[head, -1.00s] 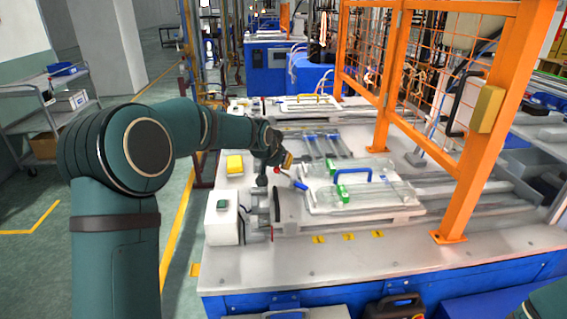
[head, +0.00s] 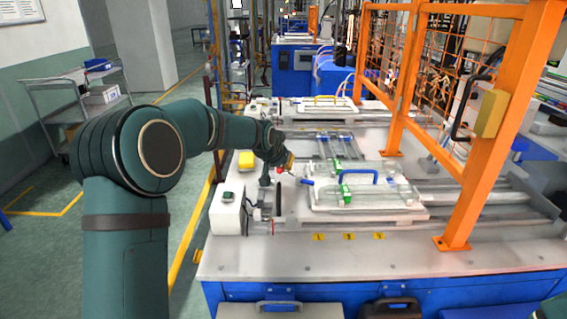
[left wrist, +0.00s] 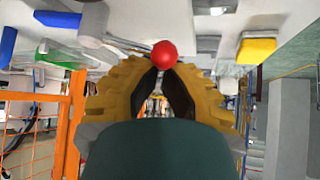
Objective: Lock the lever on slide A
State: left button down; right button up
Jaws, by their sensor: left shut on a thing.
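A small red ball knob (left wrist: 164,54), the grip of a lever, sits between the yellow fingertips of my left gripper (left wrist: 160,75) in the left wrist view. The fingers are shut on it. In the head view my left gripper (head: 289,162) is at the left end of the front white slide plate (head: 330,211), with the knob showing just beside its tips. Most of the lever is hidden by the gripper. A blue grip (head: 307,182) sticks out just right of the gripper. No slide label is readable. My right gripper is out of view.
A white box with a button (head: 227,212) and a yellow block (head: 246,160) stand left of the slide. A blue handle (head: 360,177) and green clips lie on the plate. An orange mesh guard (head: 470,150) rises at right. The table's front strip is clear.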

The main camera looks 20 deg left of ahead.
pick_arm(q)
jog(key=shift+s+a, duration=0.1)
jog(key=shift+s, duration=0.45)
jog(key=shift+s+b, duration=0.25)
jog(key=shift+b, duration=0.1)
jog(key=shift+a+r, duration=0.1)
dwell(0.3)
